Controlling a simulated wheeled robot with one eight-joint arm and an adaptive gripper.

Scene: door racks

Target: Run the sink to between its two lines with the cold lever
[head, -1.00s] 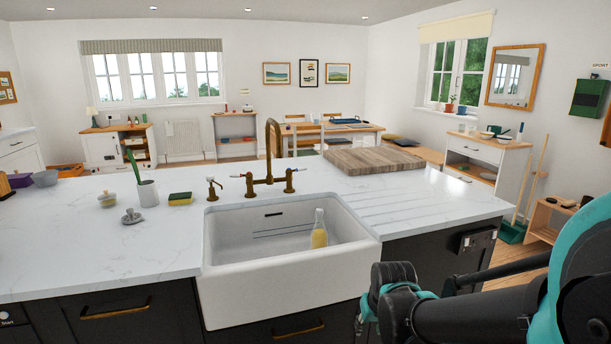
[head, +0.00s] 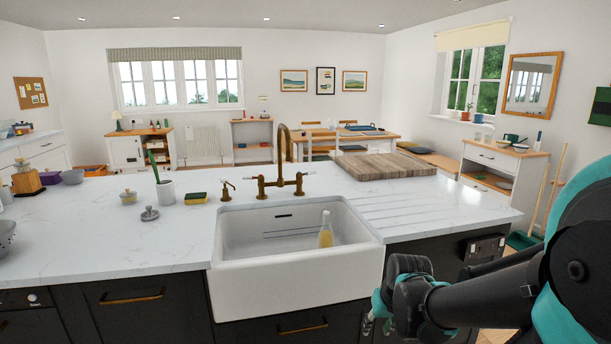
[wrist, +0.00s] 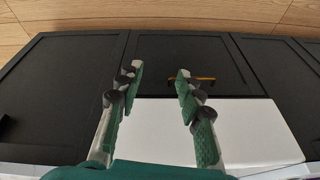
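The white sink (head: 297,292) is set into the front of the counter. Two dark lines (head: 295,233) run along its inner back wall. A clear bottle with yellow liquid (head: 326,232) stands inside at the right; I see no water in the basin. The brass tap (head: 286,150) rises behind the sink, with a lever on each side of its base: the left lever (head: 261,187) and the right lever (head: 299,184). I cannot tell which is cold. My gripper (wrist: 158,75) is open and empty, in front of the cabinets, low and right of the sink in the head view.
A soap pump (head: 226,190), a sponge (head: 196,198), a stopper (head: 149,214) and a plant pot (head: 166,192) stand left of the tap. A wooden board (head: 385,165) lies behind right. The counter right of the sink is clear. Dark cabinets (head: 130,315) front the counter.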

